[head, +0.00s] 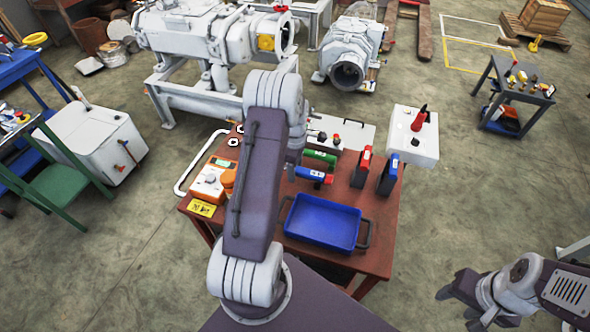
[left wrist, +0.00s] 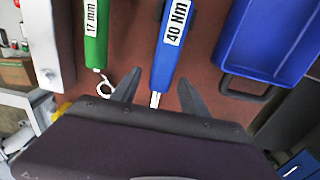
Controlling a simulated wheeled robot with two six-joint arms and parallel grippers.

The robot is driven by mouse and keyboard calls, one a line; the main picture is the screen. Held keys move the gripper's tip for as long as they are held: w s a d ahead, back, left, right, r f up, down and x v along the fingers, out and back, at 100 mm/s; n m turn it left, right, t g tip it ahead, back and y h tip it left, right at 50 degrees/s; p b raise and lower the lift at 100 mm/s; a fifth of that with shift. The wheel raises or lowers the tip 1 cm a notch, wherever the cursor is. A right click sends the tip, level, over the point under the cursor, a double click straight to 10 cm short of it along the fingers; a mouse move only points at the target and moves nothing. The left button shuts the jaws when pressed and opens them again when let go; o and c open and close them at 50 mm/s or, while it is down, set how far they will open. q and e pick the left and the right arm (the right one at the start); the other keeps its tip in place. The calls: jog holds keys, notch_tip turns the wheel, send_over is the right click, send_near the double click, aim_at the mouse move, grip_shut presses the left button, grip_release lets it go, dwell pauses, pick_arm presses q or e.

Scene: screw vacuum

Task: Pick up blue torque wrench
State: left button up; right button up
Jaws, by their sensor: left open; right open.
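The blue torque wrench (head: 314,175) lies on the brown table above the blue tray in the head view. In the left wrist view the blue torque wrench (left wrist: 171,45) has a "40 Nm" label, and its metal end points toward my gripper. My left gripper (left wrist: 157,82) is open, with one finger on each side of the wrench's near end; I cannot tell whether they touch it. In the head view my left gripper is mostly hidden behind my arm. My right gripper (head: 455,309) is open and empty, off the table at the lower right.
A green wrench (left wrist: 96,35) labelled "17 mm" lies left of the blue one. The blue tray (head: 322,222) is in front. An orange-and-white device (head: 208,181) is at the table's left.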

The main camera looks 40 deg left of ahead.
pick_arm(q)
jog(key=shift+f, duration=0.3)
jog(key=shift+r, duration=0.1)
grip_shut()
dwell(1.1)
